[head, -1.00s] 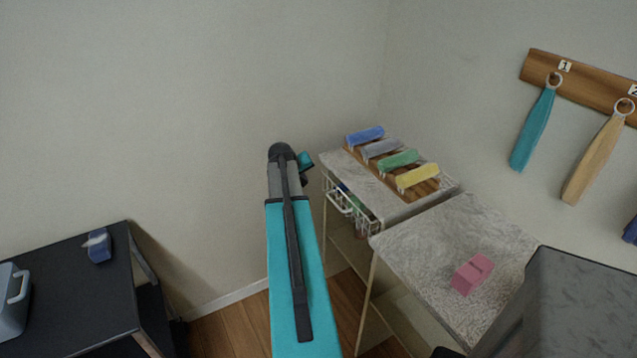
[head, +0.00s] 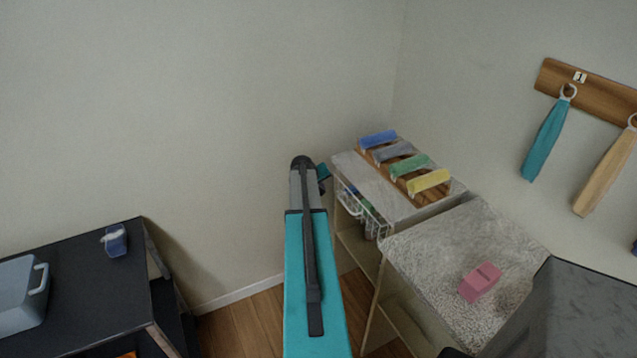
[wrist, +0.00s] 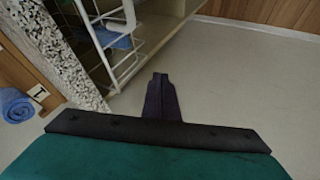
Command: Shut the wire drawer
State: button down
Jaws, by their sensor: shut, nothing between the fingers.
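The wire drawer (head: 371,222) is a white wire basket under the top of the small shelf unit in the head view. It stands out from the unit's front, with cloths inside. In the wrist view, its white wire front (wrist: 128,22) is at the upper left, with a blue cloth (wrist: 117,40) behind the wires. My gripper (wrist: 161,77) is shut and empty, its dark fingers together below and right of the drawer in the picture. I see no contact between them.
Rolled cloths on a wooden rack (head: 397,168) lie on the shelf unit. A speckled counter (head: 440,255) with a pink block (head: 480,282) adjoins it. A dark table (head: 90,290) stands at left. Towels hang from a wall board (head: 590,92).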

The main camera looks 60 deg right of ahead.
aim_at(333, 188)
jog(key=shift+s+d+f+p, duration=0.2)
jog(key=shift+s+d+p, duration=0.15)
jog(key=shift+d, duration=0.35)
jog(key=shift+s+d+f+p, duration=0.2)
jog(key=shift+s+d+p, duration=0.2)
jog(key=shift+d, duration=0.3)
jog(key=shift+s+d+f+p, duration=0.2)
jog(key=shift+s+d+p, duration=0.15)
jog(key=shift+d, duration=0.35)
jog(key=shift+w, duration=0.15)
